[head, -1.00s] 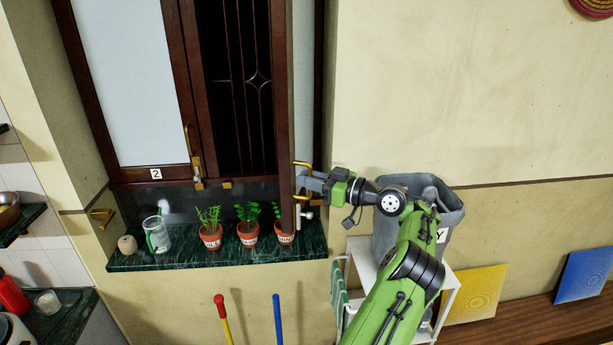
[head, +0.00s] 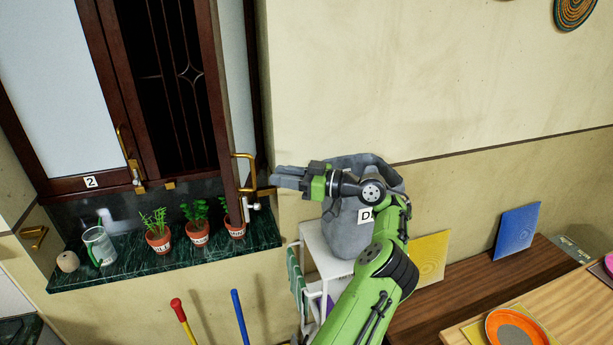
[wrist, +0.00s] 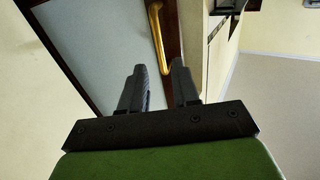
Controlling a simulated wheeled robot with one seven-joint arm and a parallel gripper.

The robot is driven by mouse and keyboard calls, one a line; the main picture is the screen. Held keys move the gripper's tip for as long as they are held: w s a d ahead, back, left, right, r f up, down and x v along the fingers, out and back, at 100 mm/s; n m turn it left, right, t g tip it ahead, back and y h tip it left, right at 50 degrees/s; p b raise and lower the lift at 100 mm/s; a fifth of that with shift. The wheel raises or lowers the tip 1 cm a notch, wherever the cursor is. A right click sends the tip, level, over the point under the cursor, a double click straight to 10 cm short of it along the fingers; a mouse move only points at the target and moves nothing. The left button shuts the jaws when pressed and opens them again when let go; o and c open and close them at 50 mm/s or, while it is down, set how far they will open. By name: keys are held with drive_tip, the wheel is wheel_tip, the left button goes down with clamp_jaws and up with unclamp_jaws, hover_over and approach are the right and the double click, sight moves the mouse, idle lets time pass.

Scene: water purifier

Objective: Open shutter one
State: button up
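The right shutter (head: 217,100), a dark wooden frame with a pale panel, stands swung out from the window, so the dark grille (head: 175,85) behind it shows. No number shows on it. Its gold handle (head: 243,170) is on the near edge. My gripper (head: 275,180) is just right of the handle, apart from it and empty. In the wrist view my gripper (wrist: 160,72) has its two fingers apart, with the gold handle (wrist: 158,35) beyond the gap and the shutter's pale panel (wrist: 95,45) to the left.
The shutter marked 2 (head: 50,90) is closed at left. The green sill (head: 150,262) holds a glass jug (head: 99,246) and potted plants (head: 198,234). A grey bin (head: 350,235) on a white rack (head: 325,258) stands below my arm. Coloured poles (head: 240,315) lean below.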

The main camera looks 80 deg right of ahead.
drive_tip(key=s+p, duration=0.1)
drive_tip(key=s, duration=0.6)
drive_tip(key=shift+s+a+p, duration=0.25)
drive_tip(key=shift+a+p, duration=0.1)
drive_tip(key=shift+a, duration=0.05)
drive_tip(key=shift+r, duration=0.1)
